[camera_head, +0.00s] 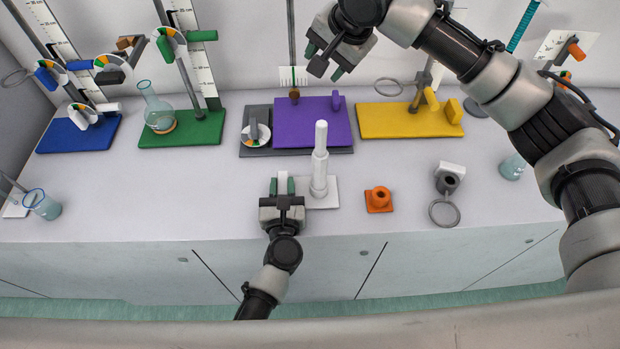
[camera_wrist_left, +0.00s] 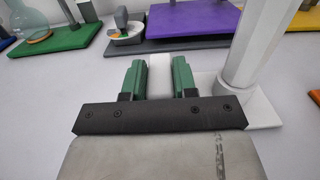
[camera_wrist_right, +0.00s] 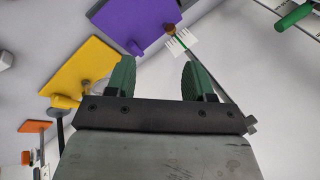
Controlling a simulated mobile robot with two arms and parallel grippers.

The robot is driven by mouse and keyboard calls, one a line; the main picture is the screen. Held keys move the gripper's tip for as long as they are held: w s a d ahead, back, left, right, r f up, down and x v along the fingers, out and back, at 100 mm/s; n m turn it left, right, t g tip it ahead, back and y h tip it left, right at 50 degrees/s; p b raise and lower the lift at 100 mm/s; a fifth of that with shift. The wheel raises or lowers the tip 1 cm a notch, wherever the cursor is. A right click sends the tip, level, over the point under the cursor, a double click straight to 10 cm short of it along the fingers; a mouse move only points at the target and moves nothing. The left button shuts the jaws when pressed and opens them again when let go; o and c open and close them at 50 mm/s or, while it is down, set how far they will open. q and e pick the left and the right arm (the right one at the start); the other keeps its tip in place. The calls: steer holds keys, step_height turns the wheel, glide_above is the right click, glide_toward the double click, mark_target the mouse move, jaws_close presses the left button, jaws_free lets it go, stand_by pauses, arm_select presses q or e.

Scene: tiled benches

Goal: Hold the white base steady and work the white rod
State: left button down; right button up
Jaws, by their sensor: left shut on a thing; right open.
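The white base (camera_head: 328,197) sits flat on the bench near its front edge. It also shows in the left wrist view (camera_wrist_left: 262,112). A white upright cylinder stands on it, with the thinner white rod (camera_head: 321,138) rising from its top. My left gripper (camera_head: 282,186) is just left of the cylinder. In the left wrist view, its green fingers (camera_wrist_left: 160,78) are shut on a white block at the base's left side. My right gripper (camera_head: 326,62) is high above the back of the bench, open and empty. Its parted fingers show in the right wrist view (camera_wrist_right: 160,78).
An orange block (camera_head: 379,199) and a grey ring clamp (camera_head: 446,195) are right of the base. Behind are purple (camera_head: 310,130), yellow (camera_head: 385,120), green (camera_head: 190,138) and blue (camera_head: 70,138) stands. A beaker (camera_head: 42,205) is at far left.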

mark_target(322, 123)
steer(key=s+g+h, duration=0.1)
steer(key=s, duration=0.1)
steer(key=s+a+r+g+h, duration=0.1)
steer(key=s, duration=0.2)
steer(key=s+g+h, duration=0.1)
steer(key=s+g, duration=0.1)
steer(key=s, duration=0.1)
steer(key=shift+s+a+r, duration=0.15)
steer(key=shift+s+a, duration=0.1)
steer(key=shift+s, duration=0.2)
step_height(322, 123, down, 12)
steer(key=shift+r, duration=0.1)
steer(key=shift+c, duration=0.2)
steer(key=c, duration=0.9)
jaws_close()
steer(key=shift+r, duration=1.8)
